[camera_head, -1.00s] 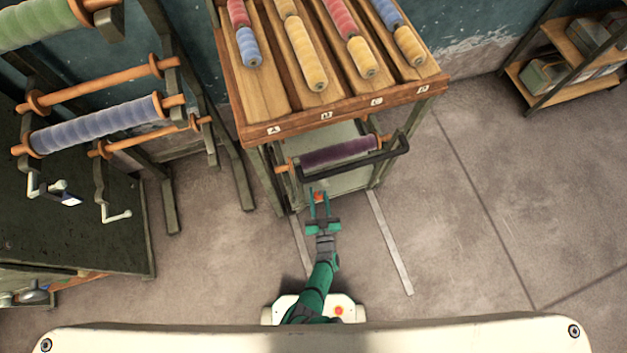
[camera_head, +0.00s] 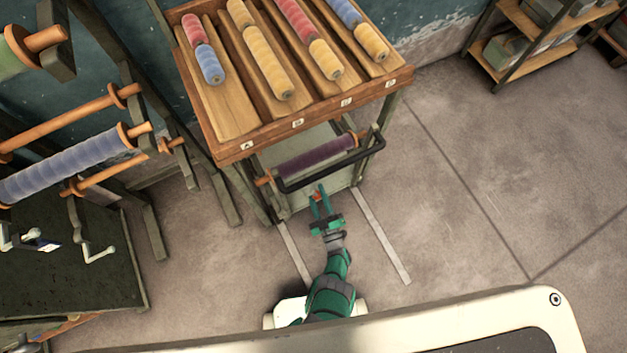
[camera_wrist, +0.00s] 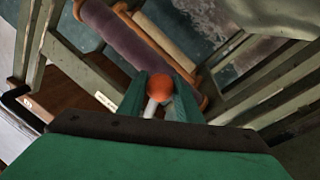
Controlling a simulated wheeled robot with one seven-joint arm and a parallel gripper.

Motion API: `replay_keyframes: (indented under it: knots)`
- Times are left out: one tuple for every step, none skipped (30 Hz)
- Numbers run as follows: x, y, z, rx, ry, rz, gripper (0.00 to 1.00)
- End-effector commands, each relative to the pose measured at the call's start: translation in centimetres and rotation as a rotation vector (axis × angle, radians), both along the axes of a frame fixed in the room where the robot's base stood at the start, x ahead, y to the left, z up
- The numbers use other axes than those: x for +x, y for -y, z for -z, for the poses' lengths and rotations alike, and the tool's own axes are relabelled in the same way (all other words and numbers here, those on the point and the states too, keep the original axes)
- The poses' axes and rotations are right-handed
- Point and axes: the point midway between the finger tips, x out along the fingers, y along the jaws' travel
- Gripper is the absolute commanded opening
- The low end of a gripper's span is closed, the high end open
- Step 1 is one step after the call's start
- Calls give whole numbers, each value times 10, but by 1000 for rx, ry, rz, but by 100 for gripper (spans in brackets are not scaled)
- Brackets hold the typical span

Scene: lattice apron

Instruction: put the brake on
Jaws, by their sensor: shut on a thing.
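A small lever with an orange knob (camera_wrist: 160,85) and a pale stem (camera_wrist: 152,108) stands between the green fingers of my gripper (camera_wrist: 158,100) in the wrist view. In the head view my gripper (camera_head: 319,196) is low at the front of a wooden-topped cart (camera_head: 231,151), just below its black handle bar (camera_head: 330,171). The fingers are shut on the lever; the orange knob (camera_head: 318,196) shows as a small spot between them. The lever's base is hidden by my gripper.
A purple roll (camera_head: 315,157) hangs under the cart's top, and several coloured rolls lie in its slots. Two pale strips (camera_head: 383,238) run along the floor from the cart. A rack with rolls and cranks (camera_head: 88,240) stands left.

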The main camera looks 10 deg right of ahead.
Motion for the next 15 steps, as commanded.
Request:
replay_keyframes:
  knots:
    - [3,1,-3,-14,10,-6,0]
    - [3,3,-3,-19,11,-4,0]
    - [3,4,-3,-23,13,-2,0]
    - [3,5,-4,-25,14,-1,0]
    - [3,6,-4,-27,15,0,0]
    - [3,7,-4,-29,16,0,0]
    - [3,7,-4,-30,16,1,0]
    - [3,7,-4,-31,17,1,0]
    - [3,7,-4,-31,17,1,0]
    - [3,7,-4,-31,17,1,0]
    - [4,7,-4,-30,17,2,0]
    - [4,8,-5,-30,17,2,0]
    - [4,8,-5,-30,17,2,0]
    - [4,8,-5,-30,17,2,0]
    - [4,8,-5,-31,17,2,0]
